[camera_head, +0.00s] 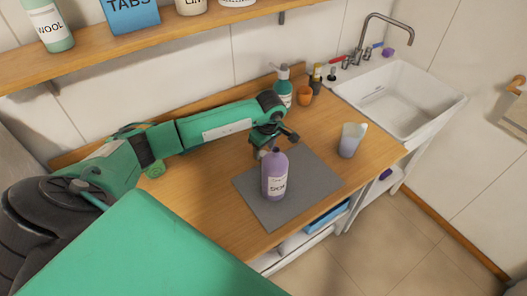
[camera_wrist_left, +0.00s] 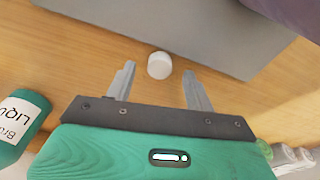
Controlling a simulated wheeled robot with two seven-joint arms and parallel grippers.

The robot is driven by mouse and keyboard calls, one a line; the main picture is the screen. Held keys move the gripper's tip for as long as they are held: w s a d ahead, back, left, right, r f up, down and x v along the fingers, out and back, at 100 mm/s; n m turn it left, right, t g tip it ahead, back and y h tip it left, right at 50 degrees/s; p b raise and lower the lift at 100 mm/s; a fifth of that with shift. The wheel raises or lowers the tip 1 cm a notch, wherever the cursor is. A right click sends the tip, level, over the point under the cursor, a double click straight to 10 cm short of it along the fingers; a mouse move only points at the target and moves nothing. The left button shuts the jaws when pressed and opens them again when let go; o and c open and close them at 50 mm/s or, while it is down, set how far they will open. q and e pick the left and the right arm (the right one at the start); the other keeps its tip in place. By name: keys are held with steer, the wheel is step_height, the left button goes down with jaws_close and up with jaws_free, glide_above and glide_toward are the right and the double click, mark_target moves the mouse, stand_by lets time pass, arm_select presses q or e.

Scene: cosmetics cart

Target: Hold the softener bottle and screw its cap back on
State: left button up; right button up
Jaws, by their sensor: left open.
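The purple softener bottle (camera_head: 275,178) stands upright on the grey mat (camera_head: 312,172); part of its body also shows at the top right of the left wrist view (camera_wrist_left: 297,14). A small white cap (camera_wrist_left: 160,65) rests on the wooden counter just off the mat's edge. I cannot make it out in the head view. My left gripper (camera_head: 264,148) is behind the bottle, pointing down. In the left wrist view its fingers are open and empty, with the cap between their tips in the picture; I cannot tell the height gap. My right gripper is not in view.
A teal pump bottle (camera_head: 283,87), small dark bottles (camera_head: 316,78) and an orange cup (camera_head: 304,96) stand at the back of the counter. A pale purple jug (camera_head: 351,140) stands right of the mat, near the white sink (camera_head: 455,100). A shelf (camera_head: 150,42) hangs above.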

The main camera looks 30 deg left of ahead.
arm_select(q)
steer(key=shift+a+f, duration=0.1)
steer(key=shift+f, duration=0.75)
steer(key=c, duration=1)
steer(key=shift+r, duration=0.35)
step_height(320, 180, up, 18)
steer(key=b, duration=0.5)
steer(key=shift+f, duration=0.1)
steer(key=shift+r+b, duration=0.3)
steer(key=shift+r, duration=0.5)
steer(key=shift+c, duration=0.2)
